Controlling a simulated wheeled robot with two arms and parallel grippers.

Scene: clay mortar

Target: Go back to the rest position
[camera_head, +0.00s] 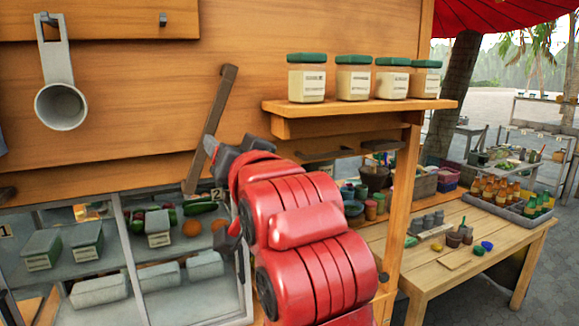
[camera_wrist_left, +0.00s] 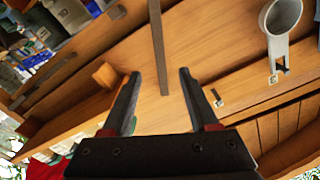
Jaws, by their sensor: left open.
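My left gripper (camera_wrist_left: 160,73) is open, its two dark fingers spread with nothing held between them. In the head view a red arm, which appears to be mine, reaches up in the middle and mostly hides its own gripper end. A long dark-brown bar (camera_head: 212,125) slants in front of the wooden panel, close to that end. In the left wrist view the bar (camera_wrist_left: 158,45) runs down to the gap between the fingertips, apparently beyond them. My right gripper is not in view.
A grey scoop (camera_head: 60,95) hangs at the left of the panel. A shelf (camera_head: 360,104) with several green-lidded jars stands at the right. Below is a glass-fronted case (camera_head: 122,250) with boxes and vegetables. A wooden table (camera_head: 470,258) with bottles and small pots is at the right.

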